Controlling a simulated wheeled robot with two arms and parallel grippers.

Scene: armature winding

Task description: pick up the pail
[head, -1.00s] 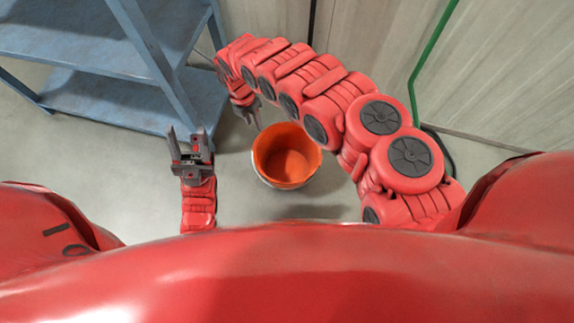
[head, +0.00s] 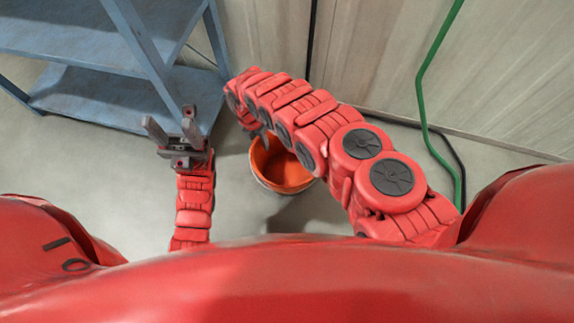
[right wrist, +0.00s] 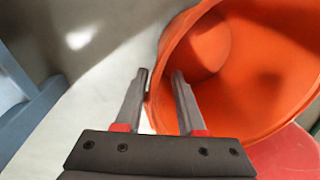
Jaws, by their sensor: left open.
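The orange pail (head: 284,168) stands upright on the floor in the head view, partly covered by my right arm. It fills the right part of the right wrist view (right wrist: 270,80), where its open inside shows. My right gripper (right wrist: 159,75) is open, with the pail's rim between its fingers: the left finger is outside the wall and the right one over the inside. Its fingers are mostly hidden by the arm in the head view. My left gripper (head: 169,120) is open and empty, left of the pail and apart from it.
A blue metal shelf (head: 130,95) stands at the upper left, close to my left gripper. A wall with wooden-looking panels (head: 380,55) is behind the pail. A green hose or cable (head: 422,90) runs down it at the right. Bare floor lies left of the pail.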

